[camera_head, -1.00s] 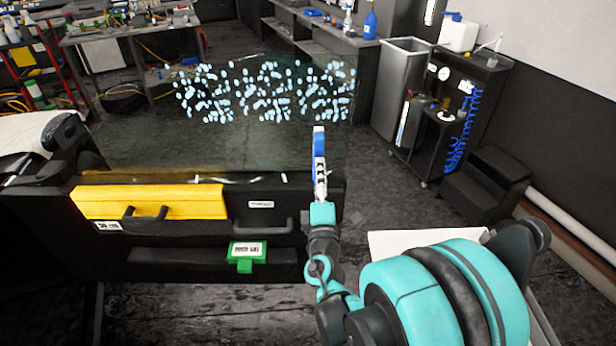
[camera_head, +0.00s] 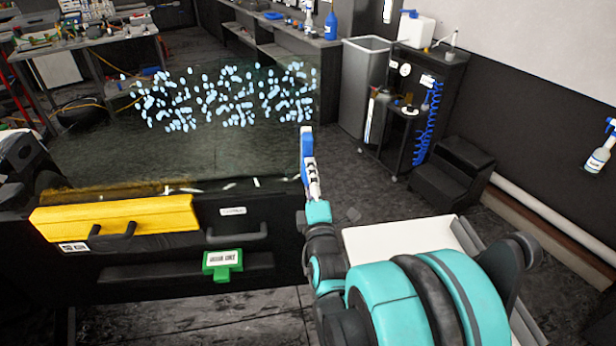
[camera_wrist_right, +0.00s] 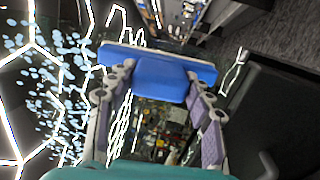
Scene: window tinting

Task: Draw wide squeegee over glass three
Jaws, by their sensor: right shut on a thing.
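The upright glass pane (camera_head: 235,160) stands at the left centre in the head view, with three clusters of pale blue droplets across its upper part. My right gripper (camera_head: 313,185) is shut on a blue squeegee (camera_head: 307,148), which appears edge-on near the pane's right edge. In the right wrist view the squeegee (camera_wrist_right: 160,78) shows its wide blue head and a pale edge strip between the two fingers of the right gripper (camera_wrist_right: 148,90). I cannot tell whether the squeegee touches the glass. My left gripper is not in view.
A white tray (camera_head: 385,240) lies behind my right arm. A grey bin (camera_head: 362,90), black cart (camera_head: 425,110) and black step (camera_head: 450,175) stand at right.

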